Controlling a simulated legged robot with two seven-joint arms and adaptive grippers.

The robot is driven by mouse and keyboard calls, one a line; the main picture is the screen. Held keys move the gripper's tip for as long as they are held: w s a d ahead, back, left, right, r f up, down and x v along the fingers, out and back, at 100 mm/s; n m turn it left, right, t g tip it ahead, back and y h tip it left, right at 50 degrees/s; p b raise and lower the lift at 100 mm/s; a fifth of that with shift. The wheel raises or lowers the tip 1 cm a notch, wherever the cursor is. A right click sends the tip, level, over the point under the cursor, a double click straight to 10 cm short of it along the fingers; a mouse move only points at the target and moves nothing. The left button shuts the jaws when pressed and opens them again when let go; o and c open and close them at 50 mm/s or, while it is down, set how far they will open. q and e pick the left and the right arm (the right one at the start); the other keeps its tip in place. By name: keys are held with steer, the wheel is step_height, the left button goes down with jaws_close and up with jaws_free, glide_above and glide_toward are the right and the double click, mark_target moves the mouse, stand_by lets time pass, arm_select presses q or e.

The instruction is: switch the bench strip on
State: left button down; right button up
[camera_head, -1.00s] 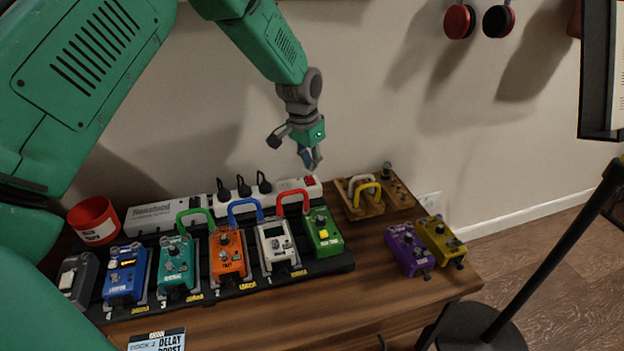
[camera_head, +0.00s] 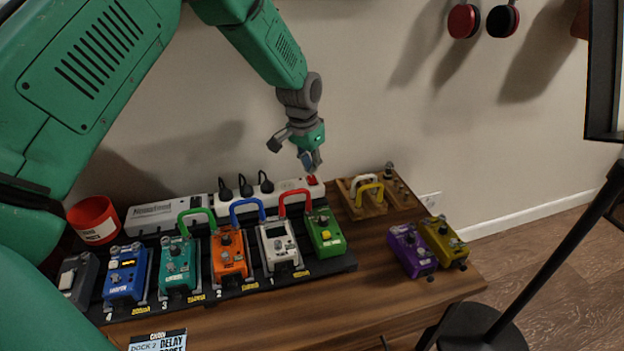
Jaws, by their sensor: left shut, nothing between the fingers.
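The bench strip (camera_head: 292,185) is a long white power strip against the wall at the back of the bench, with several black plugs in it. Its red switch (camera_head: 312,181) is at the right end, partly hidden by my fingertips. My left gripper (camera_head: 311,169) is shut and empty, pointing down just above the red switch. I cannot tell whether the fingertips touch it. My right gripper is not in view.
A pedalboard (camera_head: 236,291) with several coloured pedals and cable loops stands in front of the strip. A wooden block (camera_head: 367,206) with cable loops is to the right. A purple pedal (camera_head: 411,251) and a yellow pedal (camera_head: 443,240) lie further right. A red cup (camera_head: 95,220) is at left.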

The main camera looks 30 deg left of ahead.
mark_target(311, 177)
arm_select(q)
steer(key=shift+a+f, duration=0.15)
steer(key=shift+f, duration=0.15)
steer(key=shift+d+f, duration=0.1)
steer(key=shift+d, duration=0.1)
steer(key=shift+f, duration=0.55)
step_height(311, 177, up, 7)
steer(key=p, duration=0.7)
stand_by(0.3)
steer(key=shift+r, duration=0.1)
stand_by(0.4)
